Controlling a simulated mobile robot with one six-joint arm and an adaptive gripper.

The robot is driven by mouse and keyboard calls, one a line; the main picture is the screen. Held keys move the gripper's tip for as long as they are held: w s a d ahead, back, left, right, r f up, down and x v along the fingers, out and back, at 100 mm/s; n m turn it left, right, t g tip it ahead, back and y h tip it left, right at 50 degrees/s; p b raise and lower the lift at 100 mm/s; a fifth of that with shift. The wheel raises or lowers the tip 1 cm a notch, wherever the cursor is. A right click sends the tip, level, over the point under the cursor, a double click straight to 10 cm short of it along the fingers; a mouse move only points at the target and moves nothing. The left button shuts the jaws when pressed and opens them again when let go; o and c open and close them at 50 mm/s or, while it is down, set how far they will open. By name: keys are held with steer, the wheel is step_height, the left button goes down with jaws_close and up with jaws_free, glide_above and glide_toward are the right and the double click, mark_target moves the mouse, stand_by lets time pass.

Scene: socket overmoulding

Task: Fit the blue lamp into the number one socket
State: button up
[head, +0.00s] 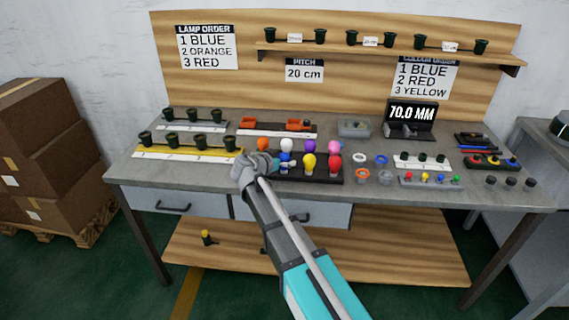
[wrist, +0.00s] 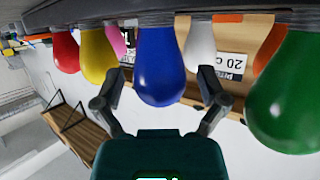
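The blue lamp (head: 285,158) stands upright in the front row of a dark lamp rack (head: 322,181) on the bench. In the wrist view, which is upside down, the blue lamp (wrist: 160,65) lies ahead between my spread fingers. My gripper (head: 266,163) is at the rack's front left; in the wrist view my gripper (wrist: 160,78) is open, with a gap on both sides of the lamp. A front row of dark green sockets (head: 200,141) stands along a yellow-edged strip (head: 185,154) left of my gripper. I cannot read which socket is number one.
Orange (head: 263,144), white (head: 287,144), yellow (head: 308,162) and red lamps (head: 333,162) stand close by. A green lamp (wrist: 285,95) is beside the blue one in the wrist view. The lamp order sign (head: 207,48) lists blue first. Bench front left is clear.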

steer(key=c, duration=0.8)
steer(key=shift+r, duration=0.15)
step_height(320, 180, up, 3)
steer(key=p, duration=0.3)
steer(key=s+r+p, duration=0.9)
steer(key=s+p, duration=0.1)
steer(key=s, duration=0.4)
steer(key=shift+r, duration=0.35)
stand_by(0.3)
